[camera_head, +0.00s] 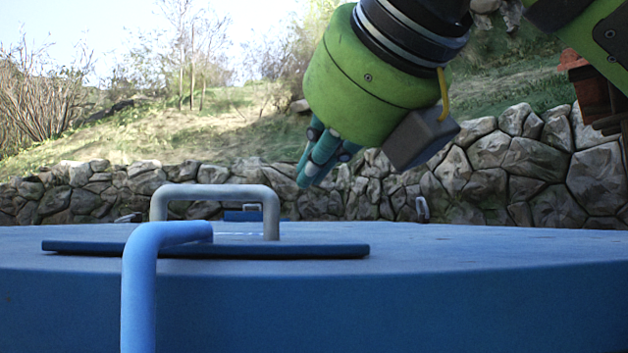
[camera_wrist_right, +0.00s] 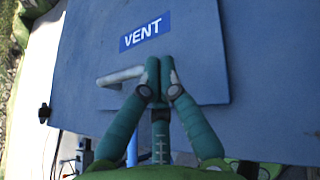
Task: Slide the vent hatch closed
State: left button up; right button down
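The vent hatch is a flat dark blue plate (camera_head: 320,251) on top of a blue housing, with a grey bar handle (camera_head: 215,191) standing on it. In the right wrist view the plate (camera_wrist_right: 205,60) carries a "VENT" label (camera_wrist_right: 144,31), and part of the handle (camera_wrist_right: 120,76) shows left of my fingers. My right gripper (camera_head: 306,180) points down, just right of and above the handle in the head view, apart from it there. In the wrist view its fingertips (camera_wrist_right: 160,75) are together and hide part of the handle. My left gripper is not in view.
The blue housing top (camera_head: 480,245) extends clear to the right of the plate. A bent blue pipe (camera_head: 140,290) rises in the foreground, overlapping the plate's front in the head view. Small grey fittings (camera_head: 422,209) stand on the far edge. A stone wall (camera_head: 500,160) is behind.

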jog(key=s+d+r+b, duration=0.1)
jog(key=s, duration=0.7)
jog(key=shift+r, duration=0.15)
jog(key=shift+w, duration=0.1)
